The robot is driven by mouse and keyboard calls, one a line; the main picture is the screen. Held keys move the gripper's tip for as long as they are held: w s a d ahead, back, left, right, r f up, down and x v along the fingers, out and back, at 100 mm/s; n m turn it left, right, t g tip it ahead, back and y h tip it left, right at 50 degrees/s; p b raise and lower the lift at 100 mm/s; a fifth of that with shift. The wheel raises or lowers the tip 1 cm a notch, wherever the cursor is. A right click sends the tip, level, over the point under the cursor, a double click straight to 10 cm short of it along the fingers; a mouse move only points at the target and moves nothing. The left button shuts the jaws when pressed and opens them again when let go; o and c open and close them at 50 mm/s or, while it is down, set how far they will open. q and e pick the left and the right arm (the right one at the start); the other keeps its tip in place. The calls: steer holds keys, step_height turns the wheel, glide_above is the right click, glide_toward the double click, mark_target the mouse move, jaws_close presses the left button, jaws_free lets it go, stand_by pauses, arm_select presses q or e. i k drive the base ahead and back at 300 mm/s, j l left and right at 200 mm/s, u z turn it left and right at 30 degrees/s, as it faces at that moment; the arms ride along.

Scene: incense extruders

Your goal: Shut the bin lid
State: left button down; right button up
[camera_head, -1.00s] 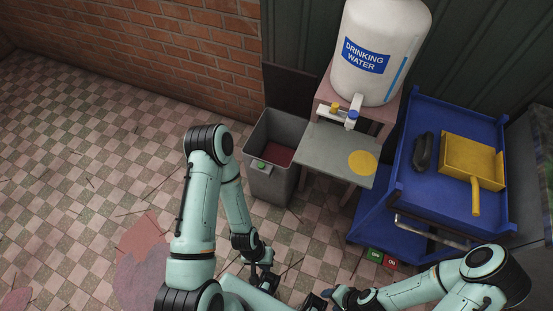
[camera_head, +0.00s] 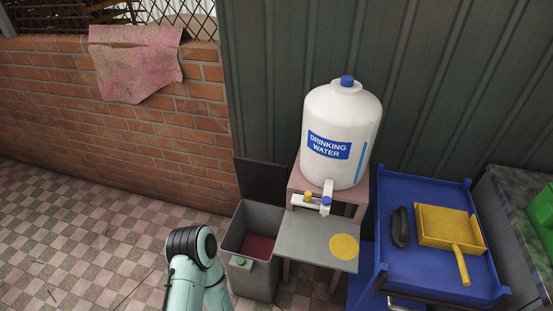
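The grey bin (camera_head: 257,283) stands on the tiled floor left of the small grey table. Its dark lid (camera_head: 262,181) stands upright at the back, so the bin is open and its reddish inside shows. A green button (camera_head: 241,261) sits on the bin's front rim. My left arm comes up from the bottom edge just left of the bin, and only its upper bend shows. Neither of my grippers is in view.
A white drinking water container (camera_head: 342,135) stands on a pinkish stand behind the small grey table (camera_head: 300,240). A blue cart (camera_head: 440,275) holding a yellow dustpan (camera_head: 447,227) and a dark brush (camera_head: 400,227) is at right. A brick wall (camera_head: 110,140) runs behind; floor at left is clear.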

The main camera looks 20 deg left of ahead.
mark_target(265, 181)
steer(key=j+z, duration=0.1)
steer(key=z, duration=0.35)
steer(key=j+z, duration=0.1)
steer(key=z, duration=0.4)
steer(key=j+z, duration=0.1)
steer(key=z, duration=0.35)
steer(key=k+j+z, duration=0.2)
steer(key=j+z, duration=0.3)
steer(key=k+j+z, duration=0.3)
steer(key=z, duration=0.15)
steer(key=k+j+z, duration=0.55)
steer(key=k, duration=0.3)
